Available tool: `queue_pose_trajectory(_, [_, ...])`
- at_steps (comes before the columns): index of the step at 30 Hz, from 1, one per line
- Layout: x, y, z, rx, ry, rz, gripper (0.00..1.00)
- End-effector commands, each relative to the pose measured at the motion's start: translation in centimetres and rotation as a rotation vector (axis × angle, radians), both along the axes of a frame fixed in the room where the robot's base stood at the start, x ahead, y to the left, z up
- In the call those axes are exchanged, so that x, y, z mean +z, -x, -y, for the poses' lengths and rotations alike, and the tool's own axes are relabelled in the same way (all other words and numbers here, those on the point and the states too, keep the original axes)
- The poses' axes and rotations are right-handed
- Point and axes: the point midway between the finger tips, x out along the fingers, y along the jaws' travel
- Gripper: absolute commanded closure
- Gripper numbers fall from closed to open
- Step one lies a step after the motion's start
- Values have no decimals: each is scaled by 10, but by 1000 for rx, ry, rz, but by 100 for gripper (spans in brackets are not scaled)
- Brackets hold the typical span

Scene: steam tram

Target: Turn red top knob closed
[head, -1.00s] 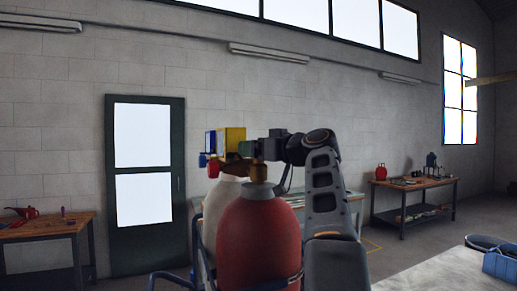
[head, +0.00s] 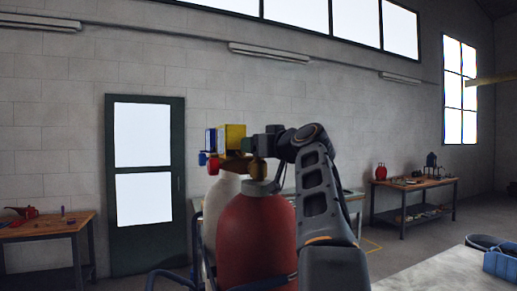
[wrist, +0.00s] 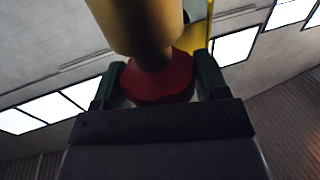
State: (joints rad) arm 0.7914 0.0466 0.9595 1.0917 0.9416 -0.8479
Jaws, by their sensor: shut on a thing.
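The red knob (wrist: 157,82) shows in the wrist view between the two green fingers of my gripper (wrist: 160,84), which touch or nearly touch its sides. My gripper is shut on this knob. A brass valve body (wrist: 140,22) hangs over the knob in the wrist view and covers part of it. In the head view my gripper (head: 252,148) is at the valve top above the red cylinder (head: 257,240), and hides the knob there. A brass piece (head: 258,172) shows just below the gripper.
A white cylinder (head: 222,195) stands behind the red one. A yellow box (head: 232,137), a blue box (head: 210,140) and a small red part (head: 213,166) sit close left of my gripper. Workbenches (head: 45,228) stand along the wall. A blue basket (head: 500,263) is at lower right.

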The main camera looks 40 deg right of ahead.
Motion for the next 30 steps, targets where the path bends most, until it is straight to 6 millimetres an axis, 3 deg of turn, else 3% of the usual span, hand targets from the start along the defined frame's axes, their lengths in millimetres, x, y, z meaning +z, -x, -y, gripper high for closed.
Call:
queue_pose_trajectory(9, [3, 0, -3, -263, 2, 2, 56])
queue_pose_trajectory(30, [-1, -1, -3, -692, 3, 3, 56])
